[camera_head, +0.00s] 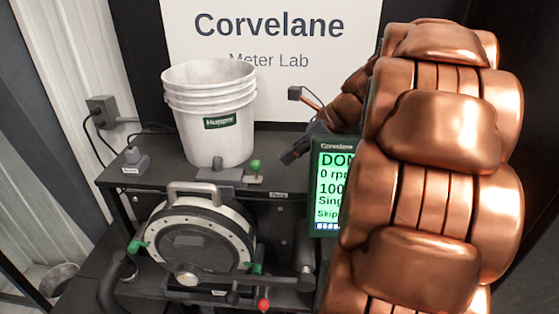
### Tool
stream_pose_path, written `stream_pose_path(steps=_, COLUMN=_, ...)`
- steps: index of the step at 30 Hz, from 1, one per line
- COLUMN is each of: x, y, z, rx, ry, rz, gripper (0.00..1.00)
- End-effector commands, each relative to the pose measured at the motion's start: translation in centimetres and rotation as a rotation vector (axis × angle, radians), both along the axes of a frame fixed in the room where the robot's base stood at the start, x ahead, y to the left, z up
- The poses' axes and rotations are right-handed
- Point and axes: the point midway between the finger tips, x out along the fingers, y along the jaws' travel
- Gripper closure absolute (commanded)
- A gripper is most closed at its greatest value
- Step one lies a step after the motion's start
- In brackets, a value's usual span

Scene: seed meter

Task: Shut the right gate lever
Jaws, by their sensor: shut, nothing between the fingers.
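A short lever with a green knob (254,165) stands on the upper shelf, just right of the white bucket's grey base plate. I cannot tell from this view whether it is the right gate lever or how far it is shut. The round seed meter (193,240) below has a green lever (137,247) at its left and a green part (257,268) at its lower right. My copper arm reaches in from the right. My dark gripper (288,157) is small in view, shut and empty, a little right of the upper green knob and apparently apart from it.
The white bucket (212,120) stands on the upper shelf (172,182). A display (328,187) showing green stands right of the meter, partly hidden by my arm. A red knob (263,305) is low in front. A sign (270,40) stands behind.

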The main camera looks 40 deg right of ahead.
Motion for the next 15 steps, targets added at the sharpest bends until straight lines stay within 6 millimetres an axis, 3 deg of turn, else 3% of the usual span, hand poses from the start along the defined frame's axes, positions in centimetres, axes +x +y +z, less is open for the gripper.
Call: stream_pose_path(steps=15, x=-3.5, y=-3.0, z=4.8, rx=-0.002, ry=0.000, rz=-0.008, gripper=1.00)
